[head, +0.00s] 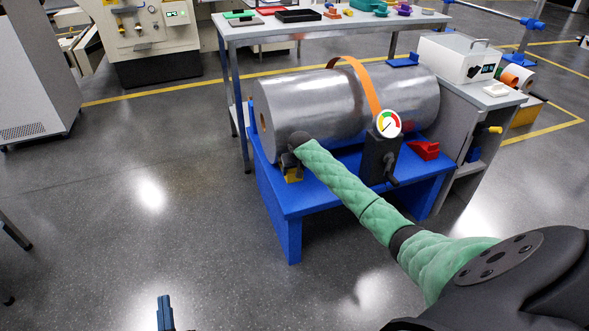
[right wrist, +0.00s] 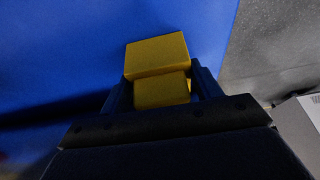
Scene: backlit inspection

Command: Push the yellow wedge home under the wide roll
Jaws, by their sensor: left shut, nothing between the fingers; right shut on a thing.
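The wide roll (head: 300,100) is a big silver cylinder lying on a blue stand (head: 310,200), with an orange strap (head: 362,85) over it. The yellow wedge (head: 293,176) is at the front left of the stand by the roll's near end; it also shows in the right wrist view (right wrist: 157,56) over a blue surface. My right gripper (head: 290,164) is shut on the wedge, with dark fingers (right wrist: 161,86) on both sides of it. Whether the wedge touches the roll is hidden. My left gripper (head: 164,305) is shut and empty, low over the floor.
A red wedge (head: 425,150) sits at the stand's right end. A dial gauge (head: 389,123) on a dark post with a crank stands at the stand's front. A table (head: 260,32) with small parts is behind, and a cabinet (head: 470,105) is at right.

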